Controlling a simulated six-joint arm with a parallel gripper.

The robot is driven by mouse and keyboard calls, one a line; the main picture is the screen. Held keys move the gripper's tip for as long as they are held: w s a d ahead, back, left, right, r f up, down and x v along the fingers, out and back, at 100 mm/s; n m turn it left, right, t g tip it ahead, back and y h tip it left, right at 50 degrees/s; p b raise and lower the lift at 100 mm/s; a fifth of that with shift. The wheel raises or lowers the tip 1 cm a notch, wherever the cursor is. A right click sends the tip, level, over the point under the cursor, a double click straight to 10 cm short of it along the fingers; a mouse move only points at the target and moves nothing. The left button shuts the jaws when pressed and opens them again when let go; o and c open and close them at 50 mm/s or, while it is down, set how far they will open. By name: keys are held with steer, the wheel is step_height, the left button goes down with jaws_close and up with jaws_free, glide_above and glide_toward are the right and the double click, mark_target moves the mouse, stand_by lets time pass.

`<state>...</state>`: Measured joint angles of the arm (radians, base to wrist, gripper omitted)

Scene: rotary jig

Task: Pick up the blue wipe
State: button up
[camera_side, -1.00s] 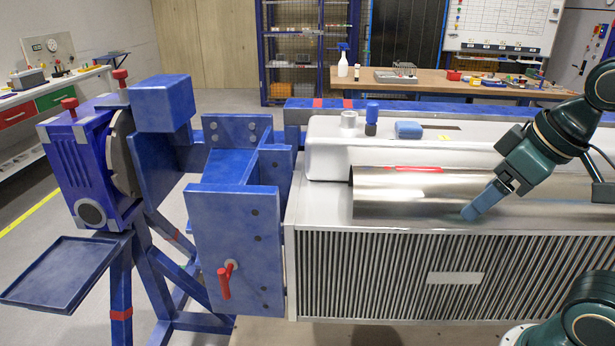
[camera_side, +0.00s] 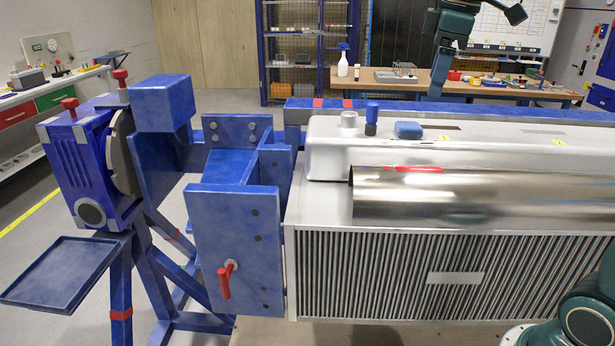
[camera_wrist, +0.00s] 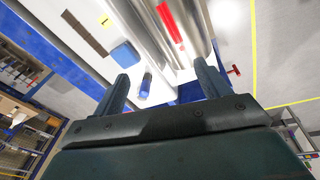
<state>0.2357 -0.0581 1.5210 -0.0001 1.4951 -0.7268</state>
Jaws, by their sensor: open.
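The blue wipe (camera_side: 409,130) is a small blue block-shaped pad lying on the pale top of the machine, right of a blue-capped bottle. In the wrist view the wipe (camera_wrist: 125,54) lies beyond the left fingertip. My gripper (camera_side: 437,93) hangs fingers down, above and to the right of the wipe in the side view, apart from it. In the wrist view my gripper (camera_wrist: 163,72) has its two fingers spread, with nothing held between them.
The dark bottle with a blue cap (camera_side: 371,119) stands left of the wipe, and a white cup-like cylinder (camera_side: 348,122) further left. A shiny metal cylinder (camera_side: 470,196) with a red mark lies in front. The top right of the wipe is mostly clear.

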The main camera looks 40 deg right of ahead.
steer(key=w+d+r+n+g, duration=0.1)
steer(key=w+d+n+g, duration=0.1)
steer(key=w+d, duration=0.5)
steer(key=shift+w+d+r+n, duration=0.2)
steer(key=shift+d+r+n, duration=0.05)
steer(key=shift+d+n, duration=0.45)
steer(key=shift+f, duration=0.15)
glide_above(414, 124)
steer(key=shift+s+a+f, duration=0.1)
steer(key=shift+f, duration=1.95)
steer(key=shift+s+f, duration=0.1)
steer(key=shift+f, duration=2.05)
steer(key=shift+f, duration=0.15)
steer(key=shift+w+f, duration=0.2)
steer(key=shift+f, duration=2.25)
steer(key=shift+c, duration=0.3)
